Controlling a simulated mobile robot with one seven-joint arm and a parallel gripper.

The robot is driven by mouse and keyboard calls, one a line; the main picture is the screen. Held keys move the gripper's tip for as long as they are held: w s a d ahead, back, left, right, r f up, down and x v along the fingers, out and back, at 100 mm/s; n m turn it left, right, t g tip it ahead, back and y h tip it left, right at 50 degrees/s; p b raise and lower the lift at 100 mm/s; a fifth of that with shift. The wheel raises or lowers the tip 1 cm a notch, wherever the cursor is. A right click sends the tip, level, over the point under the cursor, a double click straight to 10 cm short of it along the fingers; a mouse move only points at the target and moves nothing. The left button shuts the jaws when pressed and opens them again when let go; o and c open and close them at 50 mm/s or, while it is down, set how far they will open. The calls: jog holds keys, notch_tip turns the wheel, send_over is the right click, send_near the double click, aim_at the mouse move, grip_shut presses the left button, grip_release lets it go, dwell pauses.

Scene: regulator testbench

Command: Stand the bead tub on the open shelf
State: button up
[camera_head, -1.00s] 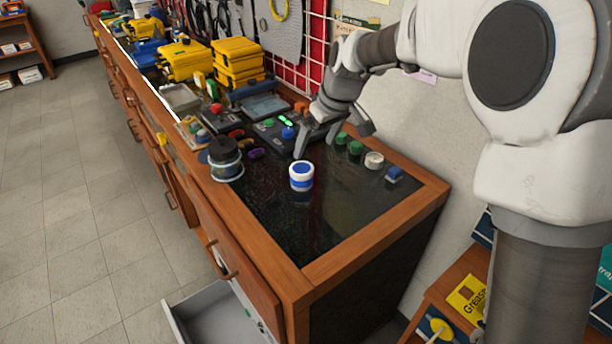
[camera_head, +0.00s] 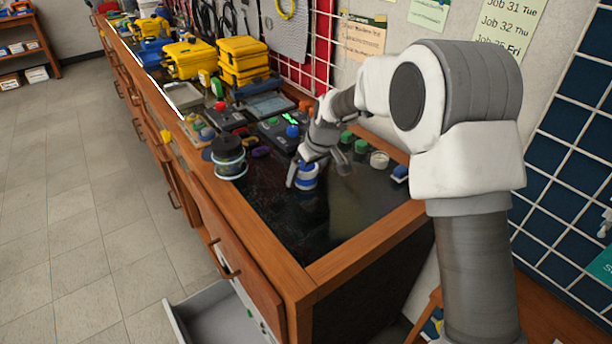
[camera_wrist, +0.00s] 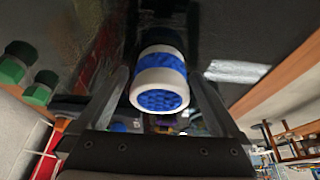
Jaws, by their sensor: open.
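The bead tub is a small white tub with a blue band (camera_head: 307,181), standing on the dark bench top (camera_head: 275,210). In the wrist view the tub (camera_wrist: 160,78) shows its blue bead-like top and lies between the two fingers. My gripper (camera_head: 318,172) is open around the tub; its fingers partly cover the tub in the head view. I cannot tell whether either finger touches it. A wooden shelf unit with boxes (camera_head: 28,48) stands at the far left back; I cannot tell whether it is the open shelf.
A dark-lidded clear jar (camera_head: 229,160) stands left of the tub. Green-capped items (camera_head: 346,138), a white pot (camera_head: 379,160) and a blue block (camera_head: 400,173) sit behind it. A drawer (camera_head: 210,315) hangs open below the bench. The front bench top is clear.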

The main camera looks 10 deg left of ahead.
jog(key=shift+f, duration=0.1)
jog(key=shift+c, duration=0.2)
jog(key=c, duration=1.5)
